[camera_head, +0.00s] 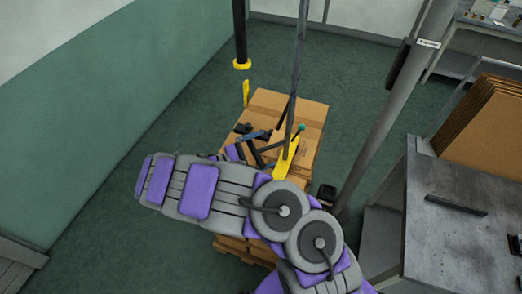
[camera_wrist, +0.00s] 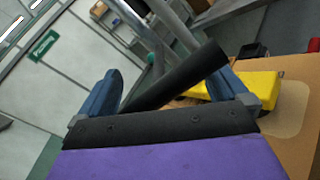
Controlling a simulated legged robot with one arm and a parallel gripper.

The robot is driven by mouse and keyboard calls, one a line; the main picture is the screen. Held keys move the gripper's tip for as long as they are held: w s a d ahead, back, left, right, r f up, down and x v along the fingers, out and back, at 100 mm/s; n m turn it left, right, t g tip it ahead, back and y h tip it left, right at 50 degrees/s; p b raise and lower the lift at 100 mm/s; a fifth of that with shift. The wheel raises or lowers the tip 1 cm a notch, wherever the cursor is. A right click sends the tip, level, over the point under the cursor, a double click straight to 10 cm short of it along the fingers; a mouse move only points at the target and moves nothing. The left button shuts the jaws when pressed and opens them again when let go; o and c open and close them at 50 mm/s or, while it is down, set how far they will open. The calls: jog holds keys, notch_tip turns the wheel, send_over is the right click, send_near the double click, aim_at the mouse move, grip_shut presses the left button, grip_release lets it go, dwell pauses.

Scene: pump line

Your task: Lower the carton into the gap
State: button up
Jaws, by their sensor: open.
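A brown carton (camera_head: 304,148) sits below the yellow foot (camera_head: 287,160) of a tube lifter (camera_head: 297,70), at the top of a carton stack (camera_head: 287,104). I cannot tell whether it hangs or rests. My arm covers the stack's near side, and no gap shows clearly. My gripper (camera_head: 256,138) is at the lifter, left of its tube. In the wrist view my gripper (camera_wrist: 167,75) has its blue fingers apart, with a black handle bar (camera_wrist: 178,77) slanting between them. The lifter's yellow part (camera_wrist: 250,84) and brown carton board (camera_wrist: 293,125) lie to the right.
A grey post (camera_head: 392,115) stands right of the stack. A grey metal table (camera_head: 465,225) and upright flat cardboard (camera_head: 488,120) are farther right. A black pole with a yellow collar (camera_head: 242,63) is behind the stack. The green floor (camera_head: 180,125) to the left is clear.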

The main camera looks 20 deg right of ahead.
jog(key=shift+d, duration=0.25)
jog(key=c, duration=1.3)
notch_tip(320, 180, down, 10)
jog(key=b, duration=0.5)
jog(key=shift+r, duration=0.1)
jog(key=o, duration=1.1)
jog(key=shift+o, duration=1)
